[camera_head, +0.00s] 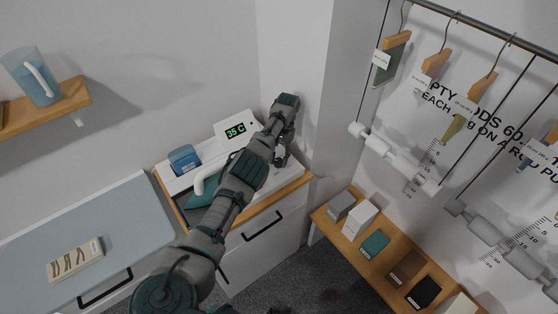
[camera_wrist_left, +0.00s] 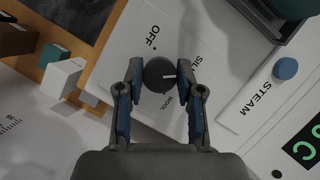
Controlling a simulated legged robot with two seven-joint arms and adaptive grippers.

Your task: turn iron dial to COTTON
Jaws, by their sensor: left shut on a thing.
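The dial (camera_wrist_left: 157,75) is a dark round knob on a white panel in the left wrist view. Its white pointer mark faces right, towards the SILK label, with WOOL below right and OFF above left. No COTTON label is visible. My left gripper (camera_wrist_left: 160,80) is shut on the dial, with a blue-padded finger on each side. In the head view my left gripper (camera_head: 281,152) is at the right end of the white ironing station (camera_head: 290,177), and my arm hides the dial. The teal iron (camera_head: 201,196) with a white handle is partly behind my arm.
The station's display (camera_head: 235,132) reads 35 C; a blue STEAM button (camera_wrist_left: 286,68) sits beside the dial panel. A blue tank (camera_head: 184,157) stands at its left. A wooden shelf (camera_head: 330,222) with small boxes and hanging samples are at right.

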